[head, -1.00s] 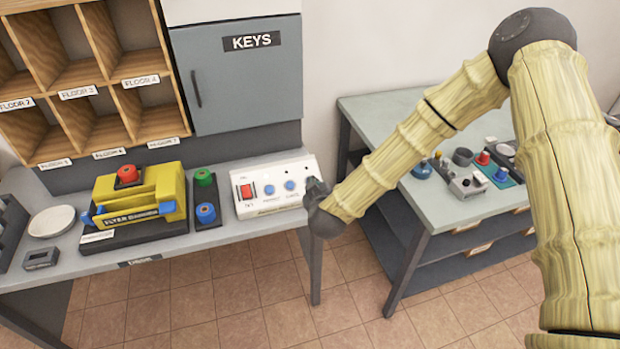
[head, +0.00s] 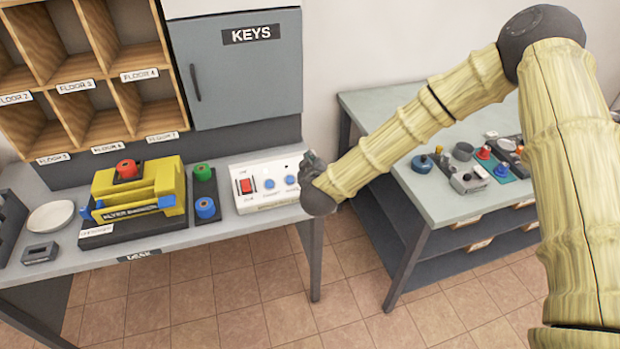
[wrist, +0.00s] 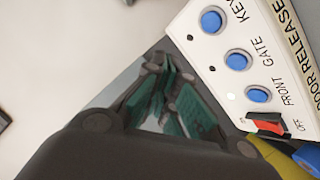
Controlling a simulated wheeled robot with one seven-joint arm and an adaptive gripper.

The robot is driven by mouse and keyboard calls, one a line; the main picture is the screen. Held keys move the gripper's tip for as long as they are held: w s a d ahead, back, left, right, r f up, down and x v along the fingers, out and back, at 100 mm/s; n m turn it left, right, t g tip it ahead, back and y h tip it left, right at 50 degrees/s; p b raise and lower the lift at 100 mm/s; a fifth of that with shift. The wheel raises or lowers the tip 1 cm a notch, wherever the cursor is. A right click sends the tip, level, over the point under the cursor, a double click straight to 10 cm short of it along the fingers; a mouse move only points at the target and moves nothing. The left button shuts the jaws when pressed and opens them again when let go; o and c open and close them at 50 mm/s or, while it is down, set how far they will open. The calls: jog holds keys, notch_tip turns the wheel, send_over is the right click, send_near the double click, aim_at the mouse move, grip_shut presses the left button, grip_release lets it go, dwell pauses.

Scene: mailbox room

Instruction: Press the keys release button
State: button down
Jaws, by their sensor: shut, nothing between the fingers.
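The white door release panel (head: 262,196) sits on the desk. In the wrist view it carries a row of blue buttons: the KEYS button (wrist: 211,21), the GATE button (wrist: 237,60) and the FRONT button (wrist: 258,95). A red ON/OFF switch (wrist: 268,124) is at its end. My gripper (head: 309,162) is at the panel's right end in the head view and hides that end, where the KEYS button does not show. In the wrist view my gripper (wrist: 163,66) is shut and empty, beside the panel and apart from the KEYS button.
A grey KEYS cabinet (head: 236,75) hangs above the desk. Left of the panel stand a black base with green and blue knobs (head: 205,208) and a yellow machine (head: 140,188). A side table (head: 425,185) with several small items is on the right, behind my arm.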

jog(key=f+b, duration=0.1)
jog(key=w+f, duration=0.1)
jog(key=f+b, duration=0.1)
jog(key=f, duration=0.1)
jog(key=shift+w+a+b, duration=0.25)
jog(key=shift+w+b, duration=0.05)
jog(key=shift+w, duration=0.05)
jog(key=shift+w+a+f+b, duration=0.2)
jog(key=shift+w+f+b, duration=0.25)
jog(key=shift+f, duration=0.55)
jog(key=shift+w+a+f, duration=0.1)
jog(key=shift+w+f, duration=0.05)
jog(key=shift+w, duration=0.05)
dwell(0.4)
jog(key=shift+w+f, duration=0.1)
jog(key=shift+f, duration=0.1)
jog(key=shift+w+f, duration=0.15)
jog(key=shift+f, duration=0.2)
dwell(0.8)
jog(key=shift+r, duration=0.1)
dwell(0.4)
jog(key=shift+s+r+p, duration=0.35)
jog(key=shift+r+p, duration=0.2)
jog(key=shift+r, duration=0.15)
